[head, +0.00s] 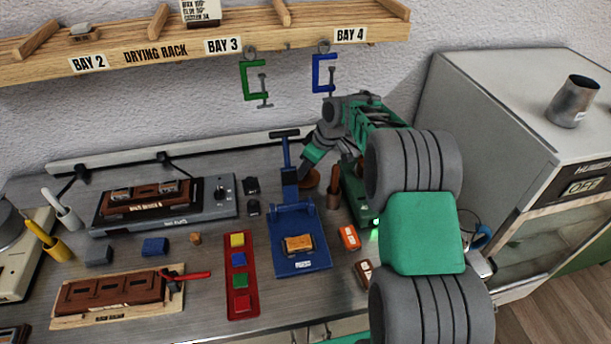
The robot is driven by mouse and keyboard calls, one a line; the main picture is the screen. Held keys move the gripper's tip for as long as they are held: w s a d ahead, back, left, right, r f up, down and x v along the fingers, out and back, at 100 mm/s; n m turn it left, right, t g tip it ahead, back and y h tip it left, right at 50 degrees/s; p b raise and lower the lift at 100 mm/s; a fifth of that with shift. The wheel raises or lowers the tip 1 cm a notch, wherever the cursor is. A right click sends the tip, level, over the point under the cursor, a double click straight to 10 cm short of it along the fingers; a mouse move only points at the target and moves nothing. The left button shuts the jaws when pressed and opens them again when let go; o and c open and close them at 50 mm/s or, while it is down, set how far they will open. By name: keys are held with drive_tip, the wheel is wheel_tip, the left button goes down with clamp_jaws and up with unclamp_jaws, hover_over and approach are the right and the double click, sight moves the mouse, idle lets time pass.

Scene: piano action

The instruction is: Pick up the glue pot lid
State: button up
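My arm reaches in from the right over the back of the bench. My gripper (312,163) is at its end, pointing down behind the blue press. A small round brown thing (310,180) lies just below the gripper; it may be the glue pot lid, but it is partly hidden and I cannot be sure. A brown upright piece (333,188) stands just right of it, beside my arm. The fingertips are too small and covered to show whether they are open or touching anything.
The blue press (298,255) stands just in front of the gripper. A red tray (241,290) with several coloured blocks is left of it. An orange block (349,237) lies to the right. Green (254,80) and blue (324,73) clamps hang above from the drying rack (155,48).

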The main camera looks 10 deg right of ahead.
drive_tip(key=shift+c, duration=0.6)
clamp_jaws()
